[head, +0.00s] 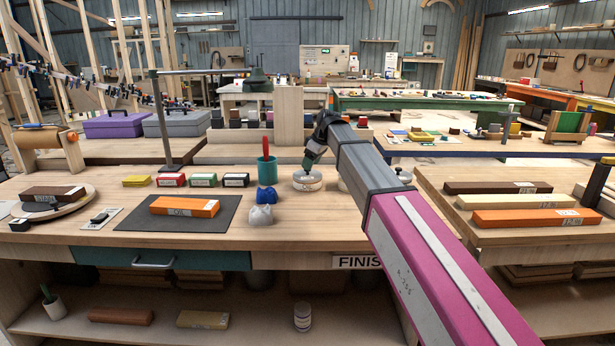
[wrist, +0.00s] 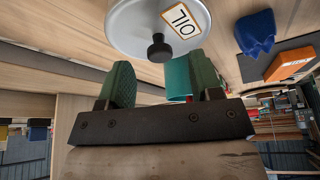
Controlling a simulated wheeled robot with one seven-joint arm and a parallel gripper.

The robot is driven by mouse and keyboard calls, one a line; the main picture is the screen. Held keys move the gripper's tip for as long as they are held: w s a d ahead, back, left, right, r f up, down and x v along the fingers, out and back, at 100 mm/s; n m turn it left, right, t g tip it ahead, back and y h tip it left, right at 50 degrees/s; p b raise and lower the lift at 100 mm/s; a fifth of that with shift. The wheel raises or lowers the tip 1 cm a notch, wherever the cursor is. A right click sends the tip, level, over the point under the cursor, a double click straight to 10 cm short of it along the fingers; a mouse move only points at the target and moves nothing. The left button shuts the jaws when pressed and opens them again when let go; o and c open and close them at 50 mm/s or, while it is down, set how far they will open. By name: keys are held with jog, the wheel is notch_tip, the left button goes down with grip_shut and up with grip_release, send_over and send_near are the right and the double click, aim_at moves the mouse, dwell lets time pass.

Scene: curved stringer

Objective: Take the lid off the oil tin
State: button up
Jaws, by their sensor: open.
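The oil tin (head: 307,184) stands on the workbench, round and pale, right of a teal cup. In the wrist view its round grey-white lid (wrist: 125,28) carries an OIL label with an orange border and a black knob (wrist: 160,48). The lid is on the tin. My gripper (head: 307,163) is above the tin, pointing down at it. In the wrist view its green fingers (wrist: 158,62) are apart, with the knob showing between and just beyond their tips. I see no finger touching the knob.
The teal cup (head: 267,173) with a red-handled tool stands close left of the tin. A blue cloth (head: 261,216) lies in front of the cup. An orange block (head: 184,206) lies on a dark mat. Another round lidded tin (head: 404,175) is partly hidden behind my arm.

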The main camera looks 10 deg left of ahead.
aim_at(307, 172)
jog(key=x, duration=0.3)
jog(key=c, duration=1)
